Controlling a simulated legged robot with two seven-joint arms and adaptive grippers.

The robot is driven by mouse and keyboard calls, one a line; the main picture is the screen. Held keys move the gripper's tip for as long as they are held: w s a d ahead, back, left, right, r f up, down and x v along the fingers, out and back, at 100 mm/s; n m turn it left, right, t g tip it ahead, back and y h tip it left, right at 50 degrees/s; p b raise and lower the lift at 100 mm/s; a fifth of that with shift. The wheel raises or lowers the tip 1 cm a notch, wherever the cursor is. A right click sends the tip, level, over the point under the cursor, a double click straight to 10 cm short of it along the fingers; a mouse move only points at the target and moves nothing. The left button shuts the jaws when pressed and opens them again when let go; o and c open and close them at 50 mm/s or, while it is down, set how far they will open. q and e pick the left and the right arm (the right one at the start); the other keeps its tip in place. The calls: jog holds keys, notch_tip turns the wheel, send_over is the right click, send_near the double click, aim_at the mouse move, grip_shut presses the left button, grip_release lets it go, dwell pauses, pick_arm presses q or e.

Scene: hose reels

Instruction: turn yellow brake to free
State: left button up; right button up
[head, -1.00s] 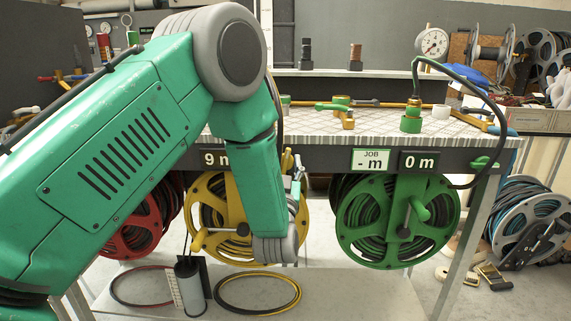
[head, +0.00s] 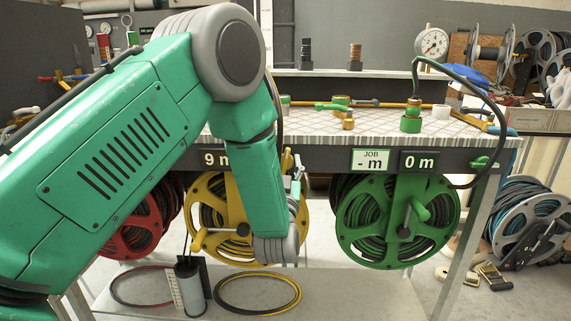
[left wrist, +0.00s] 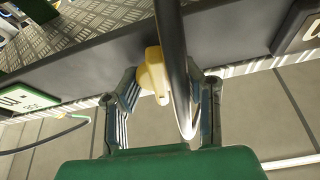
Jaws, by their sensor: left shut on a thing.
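The yellow brake (head: 287,160) is a small yellow lever on the front edge of the bench, above the yellow hose reel (head: 207,215). My left forearm covers part of the reel and its sign. In the left wrist view, the yellow brake (left wrist: 154,75) stands between the two fingers of my left gripper (left wrist: 168,92), which is shut on it. A dark hose passes in front of the brake on its right side. In the head view, only a bit of the left gripper (head: 298,180) shows beside my arm. My right gripper is not in view.
A green reel (head: 398,222) hangs to the right, with its green brake (head: 484,162) on the bench edge. A red reel (head: 130,225) is at the left. Fittings stand on the bench top (head: 380,123). Hose loops (head: 258,308) lie on the lower shelf.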

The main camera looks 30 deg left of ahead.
pick_arm(q)
jog(key=shift+d+f, duration=0.1)
jog(key=o, duration=1)
jog(key=shift+o, duration=0.9)
jog(key=shift+s, duration=0.1)
jog(key=v, duration=1.2)
